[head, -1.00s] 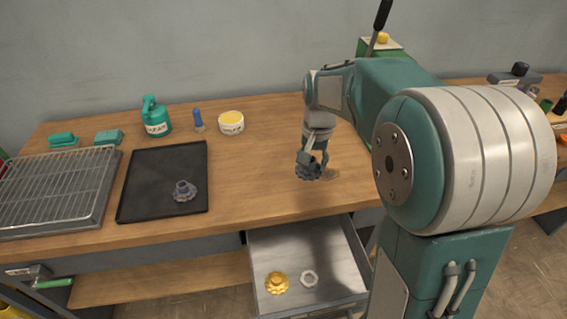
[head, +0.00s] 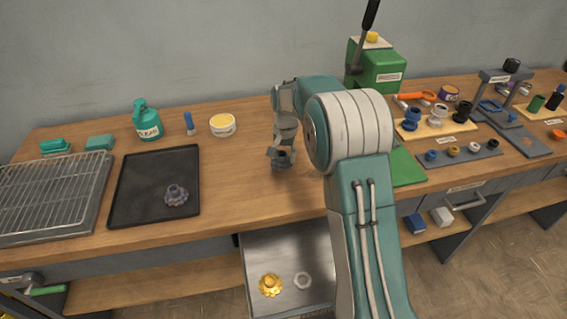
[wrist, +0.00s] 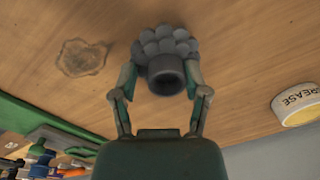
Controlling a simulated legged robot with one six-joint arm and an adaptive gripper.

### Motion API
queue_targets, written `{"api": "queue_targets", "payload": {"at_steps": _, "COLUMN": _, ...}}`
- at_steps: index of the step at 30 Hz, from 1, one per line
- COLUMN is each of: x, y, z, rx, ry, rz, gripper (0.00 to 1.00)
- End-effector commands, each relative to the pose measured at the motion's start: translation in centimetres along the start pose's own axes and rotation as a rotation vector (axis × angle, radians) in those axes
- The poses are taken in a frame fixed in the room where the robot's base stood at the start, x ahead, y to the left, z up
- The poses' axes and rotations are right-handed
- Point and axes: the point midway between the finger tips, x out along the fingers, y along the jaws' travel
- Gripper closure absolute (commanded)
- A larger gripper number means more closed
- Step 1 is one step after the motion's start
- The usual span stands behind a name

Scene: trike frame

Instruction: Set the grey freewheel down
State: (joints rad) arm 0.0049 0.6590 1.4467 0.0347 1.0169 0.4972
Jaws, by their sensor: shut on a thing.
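My gripper (head: 281,155) is shut on a dark grey freewheel (head: 283,163), over the wooden bench right of the black tray. In the wrist view the freewheel (wrist: 166,50) sits between the two fingers of my gripper (wrist: 160,80), its lobed rim and hollow round collar showing. I cannot tell whether it touches the bench (head: 240,180). A similar grey-purple toothed part (head: 176,195) lies on the black tray (head: 130,195).
A wire rack (head: 50,200) stands at far left. A green bottle (head: 147,122), blue-handled tool (head: 189,123) and grease tub (head: 222,125) stand behind. An open drawer (head: 285,250) holds a yellow part (head: 270,285) and a nut (head: 302,281). A green press (head: 375,68) stands right.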

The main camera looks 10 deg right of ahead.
Motion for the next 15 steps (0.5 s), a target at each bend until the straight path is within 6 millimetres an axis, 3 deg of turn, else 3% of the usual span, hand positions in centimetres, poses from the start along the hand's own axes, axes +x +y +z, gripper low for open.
{"api": "queue_targets", "payload": {"at_steps": 6, "x": 3.1, "y": -0.1, "z": -0.1, "rx": -0.001, "ry": -0.002, "rz": 0.001, "gripper": 1.00}}
{"api": "queue_targets", "payload": {"at_steps": 15, "x": 3.3, "y": 0.1, "z": -0.2, "rx": 0.000, "ry": -0.001, "rz": -0.001, "gripper": 1.00}}
